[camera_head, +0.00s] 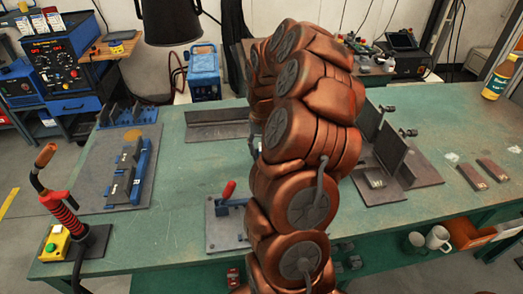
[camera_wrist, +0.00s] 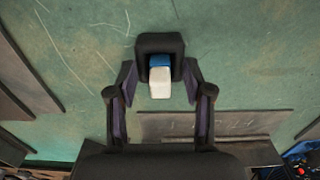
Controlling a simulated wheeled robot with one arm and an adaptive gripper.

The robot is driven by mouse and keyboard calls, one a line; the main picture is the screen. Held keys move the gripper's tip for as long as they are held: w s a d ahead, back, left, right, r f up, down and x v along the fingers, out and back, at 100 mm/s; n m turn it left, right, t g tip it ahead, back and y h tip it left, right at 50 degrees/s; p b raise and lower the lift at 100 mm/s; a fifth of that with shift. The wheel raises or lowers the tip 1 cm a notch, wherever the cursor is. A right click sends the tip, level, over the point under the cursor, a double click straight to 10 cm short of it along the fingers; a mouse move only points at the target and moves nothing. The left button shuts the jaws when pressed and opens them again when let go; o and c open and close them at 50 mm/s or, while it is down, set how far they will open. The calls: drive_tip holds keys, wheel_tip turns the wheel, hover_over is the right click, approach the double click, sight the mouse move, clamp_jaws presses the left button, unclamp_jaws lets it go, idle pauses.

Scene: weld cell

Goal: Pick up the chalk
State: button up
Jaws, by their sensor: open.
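In the wrist view, a short white piece with a blue end (camera_wrist: 160,84) shows between the two fingers of my gripper (camera_wrist: 160,82); it looks like the chalk. Its blue end meets a dark block (camera_wrist: 160,44), and I cannot tell whether that block is a holder or part of my gripper. My gripper is open, with one dark finger on each side of the white piece and a gap on both sides. I cannot tell how far below the fingertips it lies. In the head view my own arm hides the gripper and the chalk.
The green table (camera_head: 440,135) has scratches. A grey plate (camera_wrist: 215,124) lies near my gripper in the wrist view. Steel angle plates (camera_head: 385,150) stand to the right, a clamp with a red handle (camera_head: 229,190) to the left. A yellow bottle (camera_head: 497,78) stands far right.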

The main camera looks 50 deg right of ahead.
clamp_jaws()
idle(0.3)
